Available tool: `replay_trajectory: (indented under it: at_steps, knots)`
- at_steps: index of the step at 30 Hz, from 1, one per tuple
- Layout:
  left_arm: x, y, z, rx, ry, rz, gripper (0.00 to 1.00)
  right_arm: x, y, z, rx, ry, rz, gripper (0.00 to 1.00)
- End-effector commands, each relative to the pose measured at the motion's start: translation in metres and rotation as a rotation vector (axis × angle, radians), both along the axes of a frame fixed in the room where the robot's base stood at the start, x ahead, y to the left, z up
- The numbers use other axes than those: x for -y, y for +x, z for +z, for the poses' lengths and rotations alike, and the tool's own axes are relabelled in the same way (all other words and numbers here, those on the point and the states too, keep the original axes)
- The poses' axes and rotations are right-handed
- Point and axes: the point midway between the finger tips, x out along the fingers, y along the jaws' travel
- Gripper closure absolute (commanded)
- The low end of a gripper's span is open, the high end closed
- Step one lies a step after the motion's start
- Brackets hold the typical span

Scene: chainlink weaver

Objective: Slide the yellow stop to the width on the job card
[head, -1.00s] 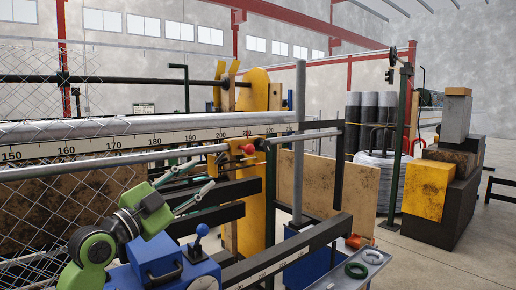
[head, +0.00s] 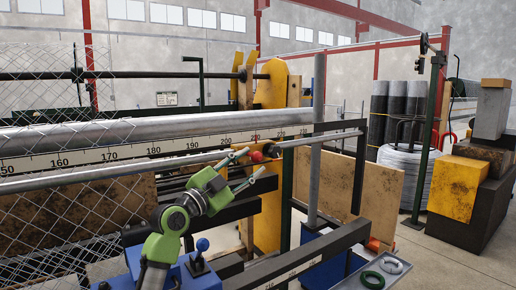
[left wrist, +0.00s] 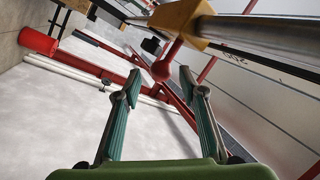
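The yellow stop (head: 272,150) sits on the long silver rail under the number scale (head: 130,152), right of the 210 mark. A red ball knob (head: 257,157) sticks out from it. In the left wrist view the stop (left wrist: 180,18) is at the top with the knob (left wrist: 161,70) below it. My left gripper (head: 251,164) is open and empty, one finger on each side of the knob's line; I cannot tell whether it touches. My right gripper is not in view. A small board (head: 167,98) at the back may be the job card; its text is unreadable.
Chain-link mesh (head: 60,210) hangs at the left before the rails. A dark upright (head: 358,170) stands right of the stop.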

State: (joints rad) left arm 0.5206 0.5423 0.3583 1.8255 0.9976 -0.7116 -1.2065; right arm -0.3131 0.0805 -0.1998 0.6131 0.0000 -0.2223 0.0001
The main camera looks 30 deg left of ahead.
Motion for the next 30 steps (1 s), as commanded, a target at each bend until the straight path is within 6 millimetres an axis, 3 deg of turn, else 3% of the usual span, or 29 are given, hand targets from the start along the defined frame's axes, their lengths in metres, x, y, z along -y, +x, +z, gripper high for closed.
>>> replay_trajectory:
  at_steps: [1, 7, 19, 24, 30]
  knots:
    - [0.001, 0.009, 0.008, 0.001, -0.005, -0.001, 0.62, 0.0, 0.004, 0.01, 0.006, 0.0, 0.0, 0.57]
    - [0.004, 0.033, 0.011, 0.0, -0.002, -0.001, 0.62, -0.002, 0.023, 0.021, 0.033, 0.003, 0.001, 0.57]
    - [0.005, 0.041, 0.011, 0.0, 0.002, 0.001, 0.62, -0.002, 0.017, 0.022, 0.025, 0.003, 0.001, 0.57]
    - [0.005, 0.04, 0.011, -0.001, 0.001, 0.001, 1.0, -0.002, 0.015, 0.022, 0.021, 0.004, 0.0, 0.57]
    - [0.005, 0.041, 0.009, -0.001, 0.0, 0.0, 1.0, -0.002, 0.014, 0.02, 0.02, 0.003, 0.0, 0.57]
